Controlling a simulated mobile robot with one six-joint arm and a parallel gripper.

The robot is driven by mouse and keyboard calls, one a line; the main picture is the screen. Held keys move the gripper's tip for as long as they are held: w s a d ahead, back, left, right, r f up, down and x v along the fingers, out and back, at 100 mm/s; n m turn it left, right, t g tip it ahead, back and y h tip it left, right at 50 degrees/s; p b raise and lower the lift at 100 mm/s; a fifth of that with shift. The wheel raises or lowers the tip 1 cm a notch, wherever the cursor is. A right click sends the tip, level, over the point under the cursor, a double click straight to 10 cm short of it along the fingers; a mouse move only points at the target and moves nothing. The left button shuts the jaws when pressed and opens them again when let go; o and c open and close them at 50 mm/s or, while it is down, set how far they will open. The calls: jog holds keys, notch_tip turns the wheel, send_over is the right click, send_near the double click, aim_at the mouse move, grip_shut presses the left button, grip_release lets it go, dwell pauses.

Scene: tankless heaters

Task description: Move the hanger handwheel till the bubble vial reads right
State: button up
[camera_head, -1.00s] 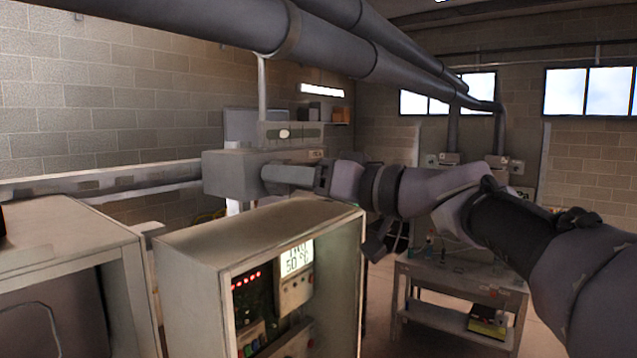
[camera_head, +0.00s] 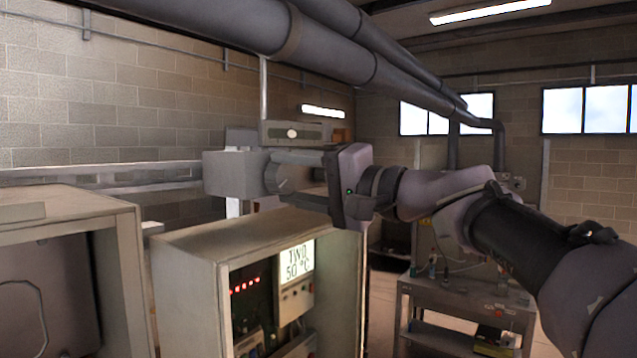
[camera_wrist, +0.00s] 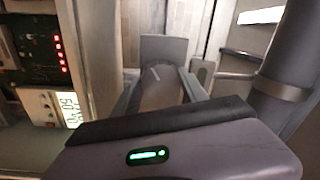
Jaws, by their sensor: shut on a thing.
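The hanger handwheel (camera_head: 284,172) is a grey round knob on the right face of a grey hanger block (camera_head: 226,174), under the big pipes. My gripper (camera_head: 292,176) reaches it from the right, with its fingers shut around the knob. In the wrist view the handwheel (camera_wrist: 160,86) sits between the two fingers, with a pale line on it; the block (camera_wrist: 164,48) is behind. The bubble vial (camera_head: 312,133) is a greenish level above the block. Its pale bubble (camera_head: 291,133) appears slightly left of the vial's middle; its marks are too small to read.
An open heater cabinet (camera_head: 185,262) with a lit display (camera_head: 297,262) stands below my gripper. Another cabinet (camera_head: 70,222) is at the left. Large pipes (camera_head: 330,45) run overhead. A cart (camera_head: 470,300) stands at the back right.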

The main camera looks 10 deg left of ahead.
jog(key=m, duration=0.4)
jog(key=shift+s+r, duration=0.1)
jog(key=shift+m+t+p, duration=0.5)
jog(key=shift+m+p, duration=0.05)
jog(key=shift+m, duration=1.85)
jog(key=o, duration=1.4)
jog(key=shift+c, duration=0.2)
jog(key=b+v, duration=0.4)
jog(key=v, duration=1.3)
jog(key=shift+d, duration=0.15)
jog(key=shift+s, duration=0.15)
